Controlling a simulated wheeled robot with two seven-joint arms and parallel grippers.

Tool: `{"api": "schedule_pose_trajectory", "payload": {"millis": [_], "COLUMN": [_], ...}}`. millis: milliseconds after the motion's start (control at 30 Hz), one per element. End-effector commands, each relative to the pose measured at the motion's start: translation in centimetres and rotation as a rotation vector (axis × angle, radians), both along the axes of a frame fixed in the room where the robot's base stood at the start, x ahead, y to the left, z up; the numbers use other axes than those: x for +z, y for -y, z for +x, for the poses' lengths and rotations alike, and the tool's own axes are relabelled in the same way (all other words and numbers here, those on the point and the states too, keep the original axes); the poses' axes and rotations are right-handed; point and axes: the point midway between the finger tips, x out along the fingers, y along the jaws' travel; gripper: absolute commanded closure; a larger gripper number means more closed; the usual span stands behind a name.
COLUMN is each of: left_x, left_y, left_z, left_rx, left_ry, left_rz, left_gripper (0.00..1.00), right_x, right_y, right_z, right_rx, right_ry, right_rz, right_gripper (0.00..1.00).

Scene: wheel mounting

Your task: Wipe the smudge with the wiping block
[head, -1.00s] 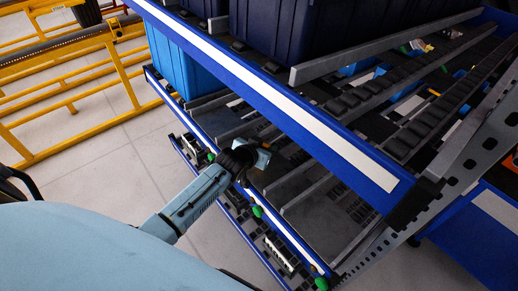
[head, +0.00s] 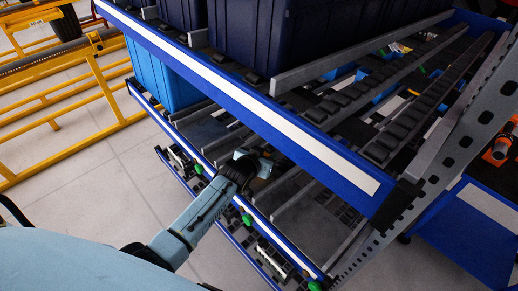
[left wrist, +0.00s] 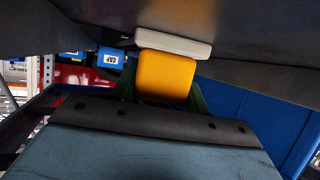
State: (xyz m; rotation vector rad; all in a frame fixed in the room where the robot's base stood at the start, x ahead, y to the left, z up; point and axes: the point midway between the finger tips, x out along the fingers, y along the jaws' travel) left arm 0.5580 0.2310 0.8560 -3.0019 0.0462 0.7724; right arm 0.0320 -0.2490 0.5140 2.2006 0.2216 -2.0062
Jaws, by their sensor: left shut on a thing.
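The wiping block (left wrist: 166,75) is yellow with a pale grey pad (left wrist: 173,43) along its top in the left wrist view. My left gripper (left wrist: 163,92) is shut on the yellow part, its dark fingers at the block's sides. The pad is close to a dark grey surface (left wrist: 250,35); I cannot tell if it touches. In the head view my left gripper (head: 258,161) reaches into the lower level of the rack, under the blue front beam. The block is not clear there. I cannot make out the smudge in either view. My right gripper is not in view.
The blue-edged rack (head: 250,95) has grey rails and roller tracks on its levels. Dark blue bins (head: 250,35) stand on the upper level and a lighter blue bin (head: 160,75) below. Yellow railings (head: 60,95) stand at the left on open tiled floor (head: 110,200).

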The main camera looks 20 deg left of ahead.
Motion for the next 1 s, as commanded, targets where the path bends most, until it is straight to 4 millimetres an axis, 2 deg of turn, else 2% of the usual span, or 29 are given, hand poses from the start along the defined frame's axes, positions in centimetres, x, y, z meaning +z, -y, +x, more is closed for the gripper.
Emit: {"api": "schedule_pose_trajectory", "payload": {"millis": [167, 467, 667, 1000], "left_x": [0.1, 0.2, 0.0, 0.4], "left_y": [0.0, -1.0, -1.2, -2.2], "left_z": [-0.4, -2.6, -3.1, -5.6], "left_rx": [0.0, 0.0, 0.0, 0.001], "left_ry": [0.001, -0.002, -0.002, -0.006], "left_rz": [0.001, 0.004, 0.004, 0.005], "left_gripper": [0.95, 0.95, 0.95, 0.95], "right_x": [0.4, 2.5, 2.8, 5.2], "right_y": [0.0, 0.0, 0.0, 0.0], "right_z": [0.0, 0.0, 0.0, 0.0], "right_rx": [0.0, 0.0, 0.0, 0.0], "right_ry": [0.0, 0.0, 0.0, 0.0], "right_rz": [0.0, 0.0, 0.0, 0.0], "right_gripper": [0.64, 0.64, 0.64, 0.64]}}
